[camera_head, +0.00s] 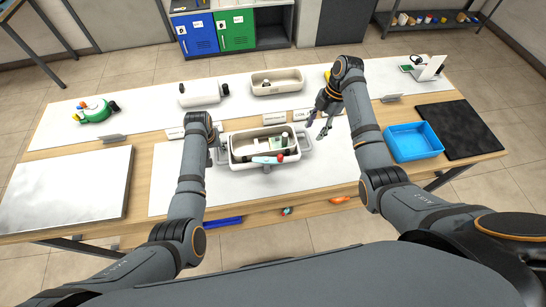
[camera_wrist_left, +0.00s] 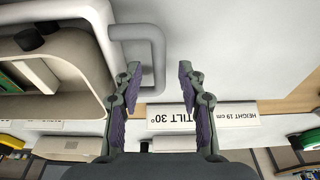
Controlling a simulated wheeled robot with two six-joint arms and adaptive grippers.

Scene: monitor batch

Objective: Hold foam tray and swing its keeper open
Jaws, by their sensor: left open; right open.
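The foam tray (camera_head: 243,166) is a pale tray with rounded corners and side handles, in the middle of the table in the head view. It holds a beige insert and small items. A teal bar (camera_head: 266,159) with a red end lies along its front; I cannot tell if it is the keeper. My left gripper (camera_wrist_left: 160,72) is open; in the left wrist view the tray's grey handle (camera_wrist_left: 156,45) lies just ahead of its fingertips, with no grip visible. In the head view the left fingers are mostly hidden. My right gripper (camera_head: 315,129) is open and empty, right of the tray.
Behind the tray stand a beige bin (camera_head: 277,90), a white container (camera_head: 200,99) and label cards (camera_wrist_left: 175,116). A blue bin (camera_head: 413,142) and black mat (camera_head: 460,130) are at right. A white board (camera_head: 66,188) is at left. The white mat around the tray has free room.

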